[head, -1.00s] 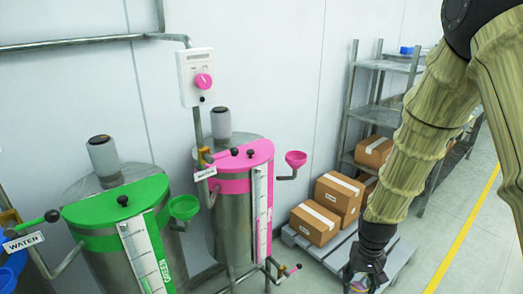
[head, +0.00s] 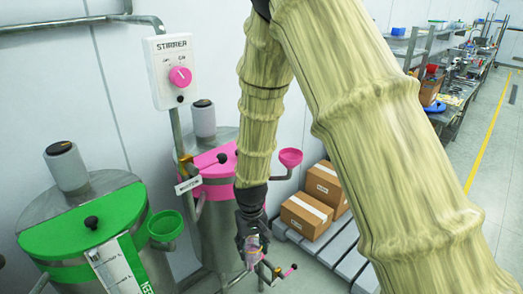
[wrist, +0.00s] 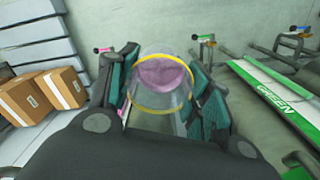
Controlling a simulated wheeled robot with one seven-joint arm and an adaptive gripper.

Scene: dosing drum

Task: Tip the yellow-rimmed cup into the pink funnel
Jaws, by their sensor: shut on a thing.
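My gripper (head: 252,238) hangs low in front of the pink-lidded drum (head: 219,188) and is shut on the yellow-rimmed cup (wrist: 137,107). The cup is clear, with a pink mass inside, and sits between both fingers in the wrist view. In the head view the cup (head: 253,259) is small and partly covered by the fingers. The pink funnel (head: 290,157) stands on a bent pipe at the right of the pink drum, above and to the right of my gripper. My arm hides part of that drum.
A green-lidded drum (head: 85,220) with a green funnel (head: 165,226) stands at the left. Cartons (head: 306,215) lie on a pallet (head: 349,263) at the right. Pipes with a pink-handled valve (head: 290,271) are near the cup.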

